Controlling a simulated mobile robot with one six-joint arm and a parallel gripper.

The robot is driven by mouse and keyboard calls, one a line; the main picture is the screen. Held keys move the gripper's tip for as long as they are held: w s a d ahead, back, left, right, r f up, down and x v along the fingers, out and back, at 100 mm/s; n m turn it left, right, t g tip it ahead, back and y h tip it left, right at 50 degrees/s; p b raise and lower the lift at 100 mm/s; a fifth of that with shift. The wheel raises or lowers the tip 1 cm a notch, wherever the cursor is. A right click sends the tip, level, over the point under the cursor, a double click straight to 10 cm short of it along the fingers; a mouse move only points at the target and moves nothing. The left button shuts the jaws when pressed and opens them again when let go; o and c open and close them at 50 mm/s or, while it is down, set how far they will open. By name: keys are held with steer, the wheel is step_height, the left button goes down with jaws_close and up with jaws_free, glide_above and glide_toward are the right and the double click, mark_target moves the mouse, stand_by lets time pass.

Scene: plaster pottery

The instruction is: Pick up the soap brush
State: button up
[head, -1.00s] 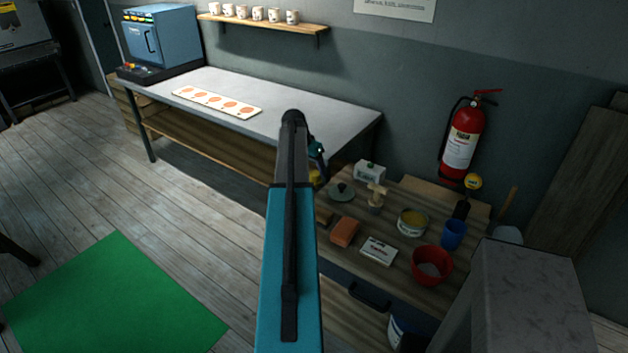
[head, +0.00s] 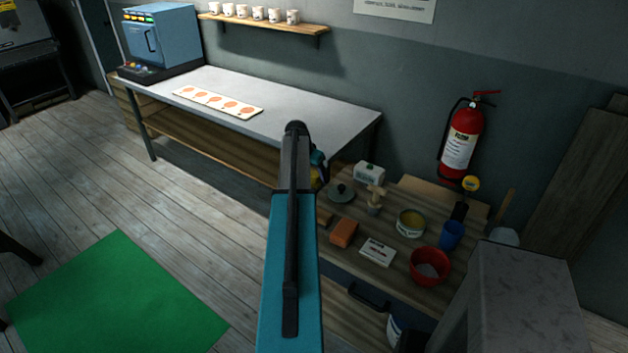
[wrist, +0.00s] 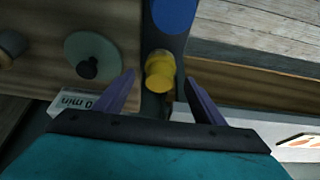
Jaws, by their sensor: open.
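A small pale wooden piece with a knobbed top (head: 375,194) stands upright on the low wooden cabinet top in the head view. It may be the soap brush, but it is too small to be sure. In the wrist view a brown-grey round thing (wrist: 11,45) is cut off at the left edge; I cannot tell if it is the same piece. My gripper (wrist: 159,75) is open, its two purple fingers apart with nothing held. A yellow object (wrist: 160,72) shows beyond and between the fingers.
The grey workbench (head: 300,110) adjoins at left. Open floor lies further left.

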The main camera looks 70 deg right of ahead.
mark_target(315, 174)
steer(key=shift+x, duration=1.1)
steer(key=c, duration=1.2)
steer(key=shift+c, duration=0.2)
steer(key=shift+r, duration=0.15)
steer(key=shift+r+b, duration=1.55)
steer(key=shift+r, duration=3.35)
